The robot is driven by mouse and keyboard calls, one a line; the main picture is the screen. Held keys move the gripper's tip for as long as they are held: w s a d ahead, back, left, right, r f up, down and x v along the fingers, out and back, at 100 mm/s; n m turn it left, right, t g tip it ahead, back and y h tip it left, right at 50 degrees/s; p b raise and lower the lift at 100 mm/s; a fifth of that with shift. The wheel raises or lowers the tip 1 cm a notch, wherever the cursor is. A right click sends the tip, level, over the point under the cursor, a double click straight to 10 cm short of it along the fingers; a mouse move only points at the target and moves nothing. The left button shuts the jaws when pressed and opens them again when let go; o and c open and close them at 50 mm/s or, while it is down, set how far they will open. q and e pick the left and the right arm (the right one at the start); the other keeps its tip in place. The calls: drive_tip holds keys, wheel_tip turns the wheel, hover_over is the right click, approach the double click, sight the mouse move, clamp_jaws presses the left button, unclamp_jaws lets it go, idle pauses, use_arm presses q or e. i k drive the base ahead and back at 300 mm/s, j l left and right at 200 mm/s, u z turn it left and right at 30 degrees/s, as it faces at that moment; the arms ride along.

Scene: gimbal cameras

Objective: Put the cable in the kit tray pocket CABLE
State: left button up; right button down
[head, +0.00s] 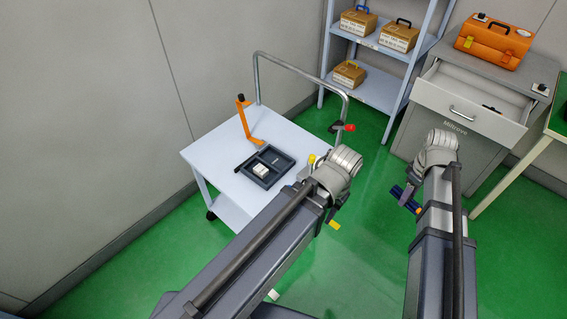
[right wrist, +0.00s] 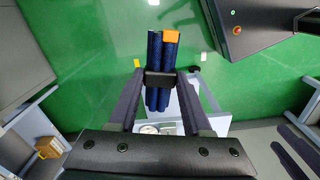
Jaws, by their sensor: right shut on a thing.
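The cable (head: 406,197) is a dark blue coiled bundle with a black band and an orange end. My right gripper (head: 413,193) is shut on it and holds it in the air, right of the cart. In the right wrist view the cable (right wrist: 153,50) stands between the two fingers of the gripper (right wrist: 160,80), which close on its black band. The dark kit tray (head: 283,158) lies on the cart, with a white block in a near pocket. Its pocket labels are too small to read. My left gripper (head: 335,210) hangs beside the cart, its fingers mostly hidden by its arm.
The white cart (head: 215,150) has a metal push handle (head: 300,68) and an orange upright piece (head: 244,117). A shelf (head: 365,85) with several boxes stands behind. A grey cabinet (head: 440,135) with an open drawer (head: 470,108) stands at the right. Green floor lies between cart and cabinet.

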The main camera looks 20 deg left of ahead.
sight(275, 161)
drive_tip(key=j+z, duration=0.1)
drive_tip(key=j, duration=1.05)
drive_tip(key=k+j+z, duration=0.15)
drive_tip(key=j, duration=1)
drive_tip(key=i+j, duration=0.1)
drive_tip(key=j, duration=0.7)
drive_tip(key=i+j, duration=0.15)
drive_tip(key=j, duration=0.25)
drive_tip(key=i, duration=0.4)
